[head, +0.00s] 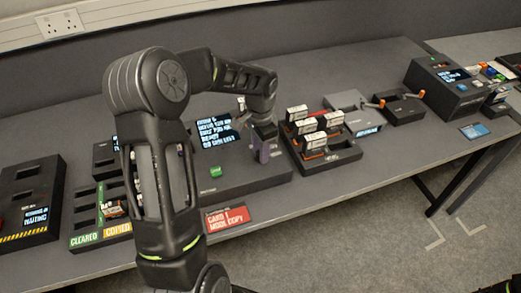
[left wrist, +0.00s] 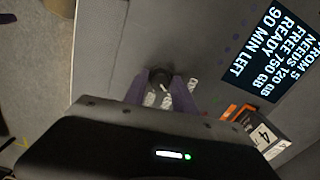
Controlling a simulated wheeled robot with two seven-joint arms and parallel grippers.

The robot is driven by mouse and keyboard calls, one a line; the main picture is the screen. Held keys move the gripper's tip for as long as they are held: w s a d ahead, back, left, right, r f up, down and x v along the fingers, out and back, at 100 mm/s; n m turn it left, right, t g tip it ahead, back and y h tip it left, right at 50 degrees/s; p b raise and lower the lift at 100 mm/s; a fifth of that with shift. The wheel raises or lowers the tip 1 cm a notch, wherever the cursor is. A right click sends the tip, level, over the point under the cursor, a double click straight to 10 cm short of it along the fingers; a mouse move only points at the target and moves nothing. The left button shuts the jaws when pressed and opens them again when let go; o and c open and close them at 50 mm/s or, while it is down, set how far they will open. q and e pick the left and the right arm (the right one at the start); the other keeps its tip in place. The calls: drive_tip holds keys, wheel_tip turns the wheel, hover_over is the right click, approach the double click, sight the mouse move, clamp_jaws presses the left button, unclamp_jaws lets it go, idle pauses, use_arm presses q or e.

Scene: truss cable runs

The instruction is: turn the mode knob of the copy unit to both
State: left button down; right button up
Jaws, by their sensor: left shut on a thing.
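The copy unit (head: 235,178) is a dark box on the table with a lit screen (head: 214,131) and a green button (head: 215,172). In the left wrist view its screen (left wrist: 283,50) reads "FROM 5", "NEEDS 120 GB", "FREE 750 GB", "READY", "90 MIN LEFT". My left gripper (head: 264,152) points down at the unit's right part, its purple fingers closed on the dark mode knob (left wrist: 160,76). In the left wrist view the left gripper (left wrist: 161,92) has a finger on each side of the knob. White labels beside the knob are too small to read; its setting is unclear.
A red sign (head: 228,217) reading "CARD 1 MODE COPY" lies at the front. A rack (head: 335,160) of several cards stands right of the unit. Trays marked cleared and copied (head: 101,236) are at the left.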

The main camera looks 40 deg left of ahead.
use_arm(q)
drive_tip(key=m, duration=0.5)
drive_tip(key=shift+m, duration=0.3)
drive_tip(key=m, duration=0.5)
drive_tip(key=shift+p, duration=0.4)
drive_tip(key=c, duration=1)
unclamp_jaws()
drive_tip(key=shift+r, duration=0.1)
wheel_tip(320, 180, up, 8)
drive_tip(key=shift+f+b, duration=0.15)
drive_tip(key=shift+b, duration=0.45)
